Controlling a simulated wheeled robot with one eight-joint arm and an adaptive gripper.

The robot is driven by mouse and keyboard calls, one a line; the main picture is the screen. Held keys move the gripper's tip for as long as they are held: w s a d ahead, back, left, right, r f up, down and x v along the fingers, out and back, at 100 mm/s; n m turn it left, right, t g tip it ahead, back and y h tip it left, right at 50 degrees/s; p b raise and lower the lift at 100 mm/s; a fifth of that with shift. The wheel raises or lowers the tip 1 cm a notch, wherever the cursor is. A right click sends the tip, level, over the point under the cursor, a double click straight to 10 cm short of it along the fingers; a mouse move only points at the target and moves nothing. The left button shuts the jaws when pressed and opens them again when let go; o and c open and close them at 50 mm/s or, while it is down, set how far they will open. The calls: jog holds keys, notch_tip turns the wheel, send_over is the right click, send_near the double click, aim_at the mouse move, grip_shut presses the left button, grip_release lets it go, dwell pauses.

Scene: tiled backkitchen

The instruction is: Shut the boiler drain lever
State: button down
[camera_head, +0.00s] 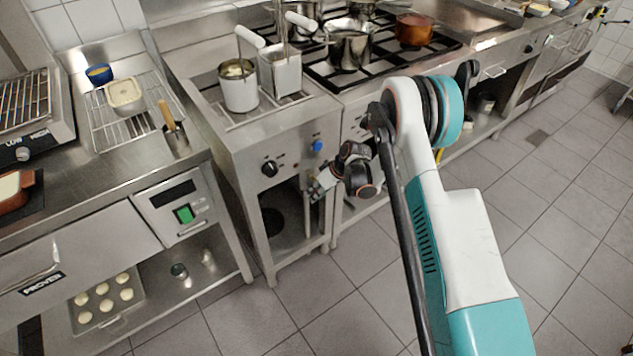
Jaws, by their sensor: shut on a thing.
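The boiler (246,135) is the steel unit left of the hob, with two white-handled baskets in its top. A dark knob and a blue button are on its front panel. My gripper (317,189) is low in front of the boiler's right side, just under the panel and beside the upper part of the right front leg. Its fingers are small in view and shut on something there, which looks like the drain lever. The lever itself is mostly hidden by the fingers, so its angle cannot be told.
My arm crosses the picture's right half and covers part of the range front. A hob with pots (349,48) stands right of the boiler. The tiled floor (540,200) is clear at right.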

jog(key=shift+s+a+r+m+g+y, duration=0.1)
jog(key=shift+s+a+m+g+y, duration=0.1)
jog(key=shift+g+y, duration=0.25)
jog(key=shift+s+a+r+m+g+y, duration=0.15)
jog(key=shift+g+y, duration=0.1)
jog(key=shift+y, duration=0.4)
jog(key=c, duration=1.6)
grip_release()
jog(key=v, duration=1.2)
